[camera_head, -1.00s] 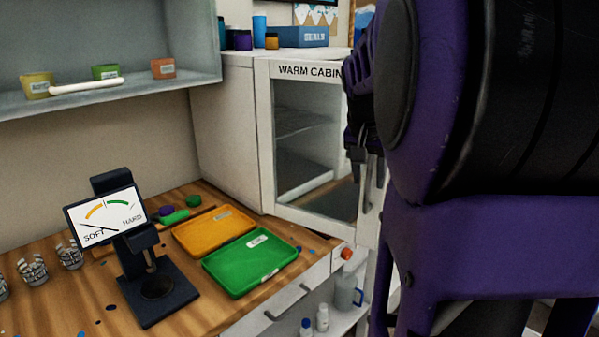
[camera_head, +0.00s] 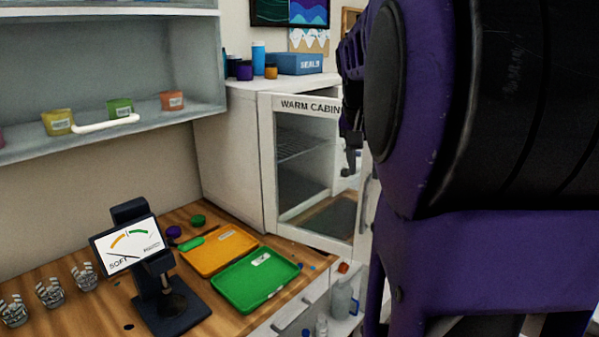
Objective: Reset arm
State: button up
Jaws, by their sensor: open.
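My gripper (camera_head: 351,160) shows only in part, in front of the right side of the warm cabinet (camera_head: 235,160), by its glass door (camera_head: 318,175). Its jaws are open, and I see nothing held between them. My purple and black arm fills the right side of the view and hides most of the gripper's wrist and what lies behind it. Whether the gripper touches the cabinet door or its handle (camera_head: 366,204) cannot be told.
A hardness gauge (camera_head: 128,245) stands on the wooden bench beside an orange tray (camera_head: 215,255) and a green tray (camera_head: 262,288). Several small cups stand at the left. A wall shelf (camera_head: 150,128) holds pots and a white rod. A grey jug (camera_head: 343,298) stands below the bench.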

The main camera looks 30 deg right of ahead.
jog(key=shift+r, duration=0.25)
jog(key=shift+a, duration=0.1)
dwell(0.3)
